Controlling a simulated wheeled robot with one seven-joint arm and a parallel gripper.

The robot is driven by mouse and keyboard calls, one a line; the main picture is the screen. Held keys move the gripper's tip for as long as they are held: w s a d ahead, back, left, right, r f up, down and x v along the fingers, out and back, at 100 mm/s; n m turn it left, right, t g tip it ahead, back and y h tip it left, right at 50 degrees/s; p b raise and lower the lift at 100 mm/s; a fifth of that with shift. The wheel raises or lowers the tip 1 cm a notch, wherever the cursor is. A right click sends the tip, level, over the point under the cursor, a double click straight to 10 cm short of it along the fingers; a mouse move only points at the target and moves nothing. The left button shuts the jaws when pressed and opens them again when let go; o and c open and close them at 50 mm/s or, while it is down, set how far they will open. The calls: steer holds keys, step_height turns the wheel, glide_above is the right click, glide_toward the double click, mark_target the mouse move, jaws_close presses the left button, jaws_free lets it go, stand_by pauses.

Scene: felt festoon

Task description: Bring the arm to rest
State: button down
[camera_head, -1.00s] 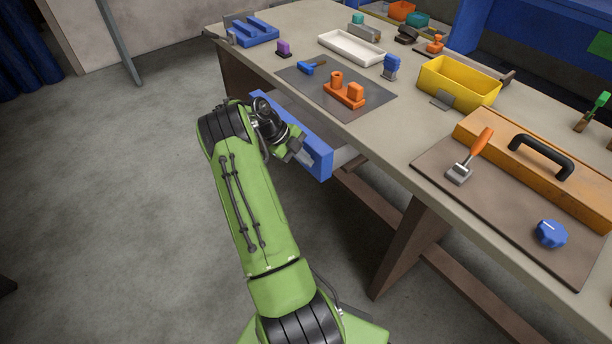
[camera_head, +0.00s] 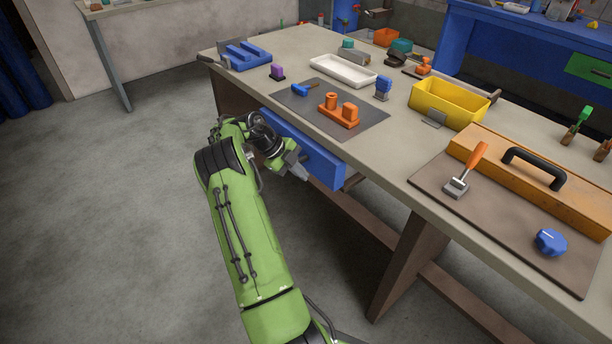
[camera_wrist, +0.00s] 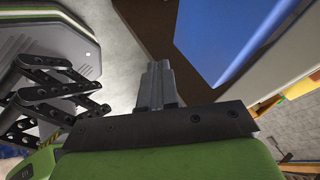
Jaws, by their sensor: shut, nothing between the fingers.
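My gripper (camera_head: 301,172) is at the end of my green arm, in front of the blue drawer front (camera_head: 318,160) under the table's near edge. In the wrist view my gripper (camera_wrist: 158,66) has its fingers together with nothing between them. The blue drawer front (camera_wrist: 222,40) fills the upper right of that view, beside the fingers. I cannot tell from the head view whether the gripper touches the drawer front.
The workbench (camera_head: 395,160) carries a grey mat with an orange block (camera_head: 339,115), a white tray (camera_head: 343,71), a yellow bin (camera_head: 448,104) and a long orange box with a black handle (camera_head: 540,165). Open floor (camera_head: 110,200) lies left of my arm.

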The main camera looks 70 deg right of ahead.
steer(key=d+p+v, duration=0.1)
steer(key=p+v, duration=0.2)
steer(key=v, duration=0.4)
steer(key=shift+r, duration=0.6)
steer(key=shift+a, duration=0.15)
